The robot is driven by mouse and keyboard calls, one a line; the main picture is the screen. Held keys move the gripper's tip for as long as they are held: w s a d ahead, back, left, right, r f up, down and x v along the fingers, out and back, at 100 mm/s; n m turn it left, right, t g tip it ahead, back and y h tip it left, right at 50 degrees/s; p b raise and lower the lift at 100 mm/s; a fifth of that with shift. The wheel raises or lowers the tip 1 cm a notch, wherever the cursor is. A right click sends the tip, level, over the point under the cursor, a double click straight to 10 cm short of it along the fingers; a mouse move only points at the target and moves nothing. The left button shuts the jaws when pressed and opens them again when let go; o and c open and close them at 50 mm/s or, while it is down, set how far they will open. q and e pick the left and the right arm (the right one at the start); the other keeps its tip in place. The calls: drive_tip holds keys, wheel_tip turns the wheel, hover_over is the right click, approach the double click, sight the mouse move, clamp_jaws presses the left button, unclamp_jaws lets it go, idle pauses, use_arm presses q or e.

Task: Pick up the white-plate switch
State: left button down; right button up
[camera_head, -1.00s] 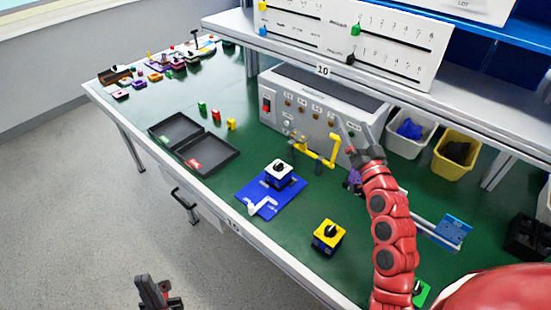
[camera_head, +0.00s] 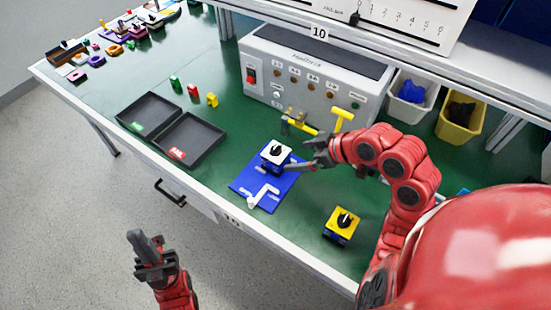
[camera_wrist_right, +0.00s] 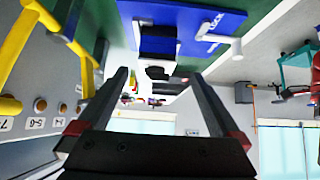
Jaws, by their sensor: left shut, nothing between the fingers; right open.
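The white-plate switch (camera_head: 276,154) has a white top, a black knob and a blue body. It stands upright on the blue board (camera_head: 246,184). My right gripper (camera_head: 298,156) is open just to the right of the switch, its fingers pointing toward it. In the right wrist view the switch (camera_wrist_right: 158,42) appears beyond and between the two open fingertips (camera_wrist_right: 156,76). I cannot tell whether a finger touches it. My left gripper (camera_head: 147,246) is shut and empty, off the front of the table over the floor.
A yellow-plate switch (camera_head: 342,223) stands to the right of the board. Two black trays (camera_head: 190,138) lie to the left. A yellow-handled fixture (camera_head: 318,128) and a grey control box (camera_head: 310,82) stand behind. Bins (camera_head: 412,104) are at the back right.

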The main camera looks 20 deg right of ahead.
sight(277, 158)
drive_tip(key=x, duration=0.5)
drive_tip(key=shift+w+a+f, duration=0.15)
drive_tip(key=shift+f, duration=0.05)
drive_tip(key=x, duration=0.5)
drive_tip(key=shift+w+p, duration=0.3)
drive_tip(key=shift+w+f, duration=0.3)
drive_tip(key=c, duration=1.4)
